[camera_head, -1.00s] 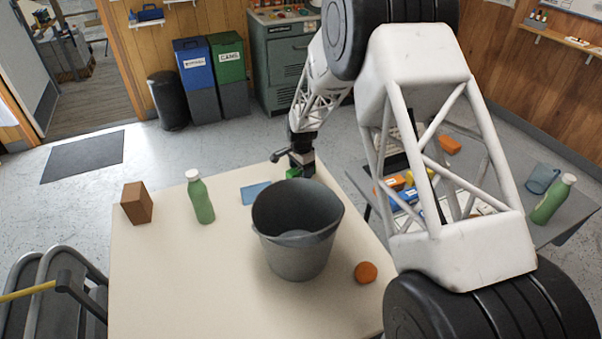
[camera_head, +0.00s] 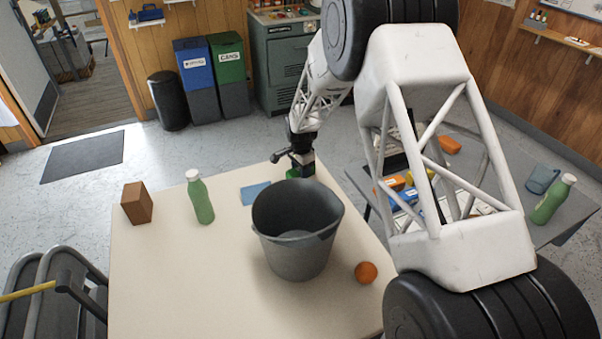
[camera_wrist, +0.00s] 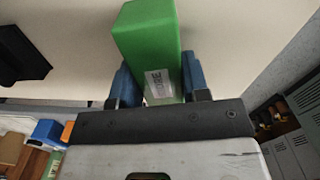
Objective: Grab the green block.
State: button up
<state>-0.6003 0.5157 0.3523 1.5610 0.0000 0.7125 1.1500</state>
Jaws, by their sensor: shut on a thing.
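The green block (camera_wrist: 148,42) is between the two blue fingers of my gripper (camera_wrist: 160,85) in the wrist view. My gripper is shut on it, and part of a label shows on the block near the fingers. In the head view only a small bit of the green block (camera_head: 294,173) shows beside my gripper (camera_head: 297,168), at the table's far edge behind the grey bucket. The bucket hides part of that area, and I cannot tell whether the block touches the table.
The grey bucket (camera_head: 297,255) stands on the cream table (camera_head: 180,280). A blue sheet (camera_head: 255,193), a green bottle (camera_head: 201,200), a brown block (camera_head: 136,204) and an orange ball (camera_head: 366,272) are also on it. The table's front left is clear. A grey table (camera_head: 570,215) holds several items.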

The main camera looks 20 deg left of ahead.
jog(key=shift+r, duration=0.15)
jog(key=shift+r, duration=4.9)
